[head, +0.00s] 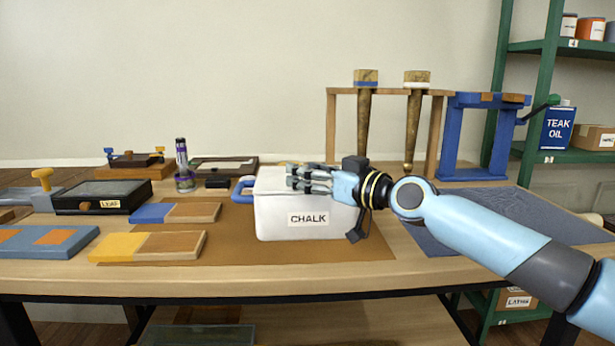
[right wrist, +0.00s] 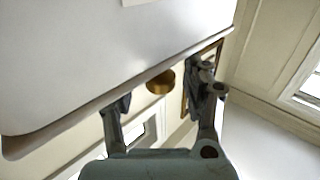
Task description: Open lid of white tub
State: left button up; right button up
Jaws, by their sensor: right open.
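The white tub (head: 277,218) labelled CHALK stands on the brown mat at the middle of the bench. A blue handle (head: 241,188) sticks out at its left side. Its top looks closed, though my gripper hides part of the upper front. My right gripper (head: 292,178) comes in from the right with its fingers pointing left, across the upper front of the tub. In the right wrist view, a large white surface (right wrist: 110,55), which looks like the tub, fills the upper left. My left gripper is not in view.
The brown mat (head: 330,250) is bare in front of the tub. Yellow (head: 125,247) and blue (head: 150,213) blocks lie left. A purple bottle (head: 184,170) stands behind them. A wooden frame with gilt legs (head: 363,125) and a blue stand (head: 470,140) rise behind.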

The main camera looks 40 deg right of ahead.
jog(key=shift+w, duration=0.1)
jog(key=shift+a, duration=0.1)
grip_shut()
